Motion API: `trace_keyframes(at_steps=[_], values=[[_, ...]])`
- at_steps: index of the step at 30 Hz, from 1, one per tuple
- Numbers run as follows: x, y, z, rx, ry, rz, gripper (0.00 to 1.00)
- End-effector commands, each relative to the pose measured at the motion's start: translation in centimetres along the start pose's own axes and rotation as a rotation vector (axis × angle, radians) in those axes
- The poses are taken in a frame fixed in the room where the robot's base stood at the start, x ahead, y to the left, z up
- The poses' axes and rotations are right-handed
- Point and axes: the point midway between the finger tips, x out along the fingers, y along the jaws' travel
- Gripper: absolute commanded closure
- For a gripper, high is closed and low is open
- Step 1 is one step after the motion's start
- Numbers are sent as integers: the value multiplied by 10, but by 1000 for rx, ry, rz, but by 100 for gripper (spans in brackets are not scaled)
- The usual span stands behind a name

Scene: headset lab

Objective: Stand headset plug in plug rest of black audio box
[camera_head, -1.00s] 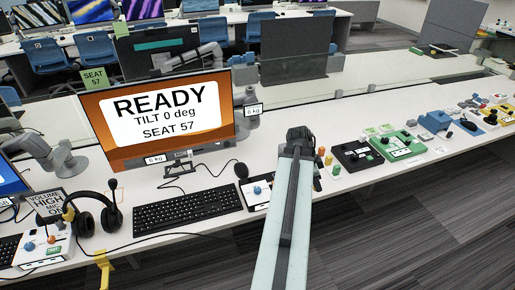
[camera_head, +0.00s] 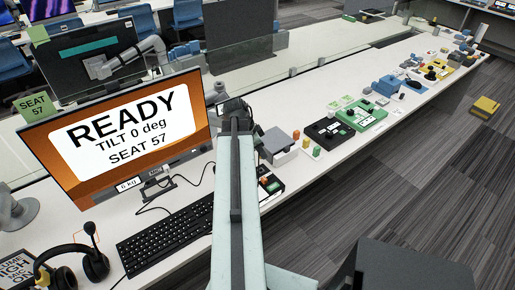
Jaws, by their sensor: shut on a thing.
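My gripper (camera_head: 237,108) is at the far end of my pale arm, above the desk to the right of the monitor. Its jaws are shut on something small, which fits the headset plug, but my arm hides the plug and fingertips. The black headset (camera_head: 97,266) lies at the lower left, left of the keyboard. A black box (camera_head: 322,133) with small parts on top sits on the desk to the right of my gripper. Another dark box (camera_head: 273,187) is partly hidden behind my arm. I cannot make out a plug rest on either.
A monitor (camera_head: 120,130) reading READY stands left of my gripper. A black keyboard (camera_head: 165,240) lies in front of it. A green box (camera_head: 362,116), coloured pegs and a grey block (camera_head: 280,141) stand to the right. A glass divider runs behind.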

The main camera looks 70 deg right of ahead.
Motion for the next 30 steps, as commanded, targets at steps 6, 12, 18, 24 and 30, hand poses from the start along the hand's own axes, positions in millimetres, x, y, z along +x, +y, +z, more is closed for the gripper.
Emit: trace_keyframes(at_steps=[6, 12, 18, 24, 30], values=[[-3, -2, 2, -6, 0, -2, 100], [4, -3, 6, -7, 0, -3, 100], [21, -3, 13, -7, 0, -3, 100], [43, -2, 22, -7, 0, -3, 100], [52, -2, 25, -7, 0, -3, 100]])
